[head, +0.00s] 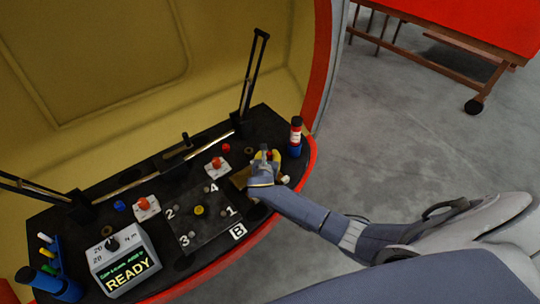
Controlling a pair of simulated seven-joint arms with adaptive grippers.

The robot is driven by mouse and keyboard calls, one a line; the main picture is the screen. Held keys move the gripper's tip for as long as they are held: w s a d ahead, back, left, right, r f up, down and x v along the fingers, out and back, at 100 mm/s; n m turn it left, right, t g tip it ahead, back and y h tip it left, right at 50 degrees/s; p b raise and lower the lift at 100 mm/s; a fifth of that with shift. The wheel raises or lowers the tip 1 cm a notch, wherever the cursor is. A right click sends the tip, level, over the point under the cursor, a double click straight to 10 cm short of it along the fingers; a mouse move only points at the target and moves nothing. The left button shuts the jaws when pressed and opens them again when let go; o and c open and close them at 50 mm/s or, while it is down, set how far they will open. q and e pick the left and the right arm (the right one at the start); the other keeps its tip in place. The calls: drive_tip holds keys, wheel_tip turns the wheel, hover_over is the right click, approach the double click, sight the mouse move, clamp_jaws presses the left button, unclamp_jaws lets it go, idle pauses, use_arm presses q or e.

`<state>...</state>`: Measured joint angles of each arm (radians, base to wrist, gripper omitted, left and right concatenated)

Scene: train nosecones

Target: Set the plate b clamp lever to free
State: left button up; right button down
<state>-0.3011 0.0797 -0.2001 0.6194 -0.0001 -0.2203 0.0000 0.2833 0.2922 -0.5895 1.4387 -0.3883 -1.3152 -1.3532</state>
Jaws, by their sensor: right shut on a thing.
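Plate B (212,229) is a dark square plate on the black bench, with white numbers 1 to 4, a yellow centre knob (199,211) and a white "B" label (238,231). An orange-red lever or knob on a white base (217,164) stands behind it, and a similar one (145,207) stands to its left. I cannot read either one's setting. My right gripper (267,155) is at the right of plate B, low over the bench. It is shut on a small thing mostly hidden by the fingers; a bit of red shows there. My left gripper is out of view.
A grey box reading "READY" (126,262) stands at the front left, beside blue cylinders (50,284). Black posts with rods (254,75) line the back. A red rim edges the bench.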

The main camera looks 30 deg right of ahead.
drive_tip(key=shift+d, duration=0.25)
drive_tip(key=c, duration=1.3)
unclamp_jaws()
drive_tip(key=shift+a, duration=0.1)
drive_tip(key=shift+s+a, duration=0.1)
drive_tip(key=shift+a, duration=0.05)
drive_tip(key=v, duration=1.1)
drive_tip(key=shift+s+a, duration=0.15)
drive_tip(key=shift+s, duration=0.15)
drive_tip(key=shift+r, duration=0.1)
